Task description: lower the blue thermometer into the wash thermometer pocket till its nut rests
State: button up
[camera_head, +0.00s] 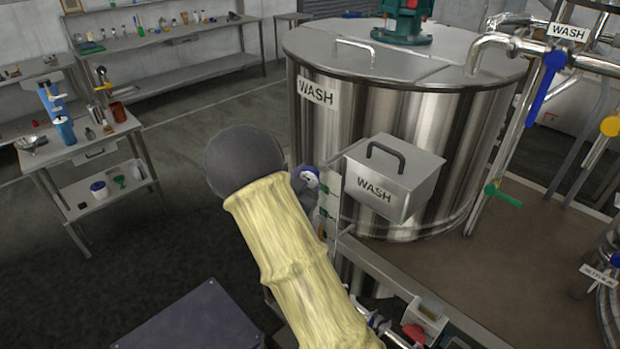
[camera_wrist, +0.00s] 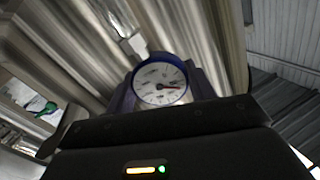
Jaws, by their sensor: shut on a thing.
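The blue thermometer (camera_wrist: 162,84) faces me in the wrist view, with a white dial, dark marks and a blue rim. My gripper (camera_wrist: 164,95) is shut on it, with a dark finger on each side of the dial. In the head view the blue-rimmed dial (camera_head: 307,178) shows just right of my arm's dark round end, in front of the wash tank (camera_head: 420,115). My fingers are hidden there by my arm. The thermometer's stem and nut are hidden behind the dial. I cannot make out the wash thermometer pocket in either view.
A steel box labelled WASH (camera_head: 395,180) stands right of the dial, close to it. A green valve handle (camera_head: 502,195) and a blue one (camera_head: 545,88) are on pipes at the right. A side table (camera_head: 85,150) with bottles stands at left. Open floor lies between.

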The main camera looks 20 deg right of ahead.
jog(key=o, duration=1.1)
jog(key=b+v, duration=0.5)
jog(key=v, duration=1.2)
jog(key=shift+a, duration=0.25)
jog(key=shift+s, duration=0.1)
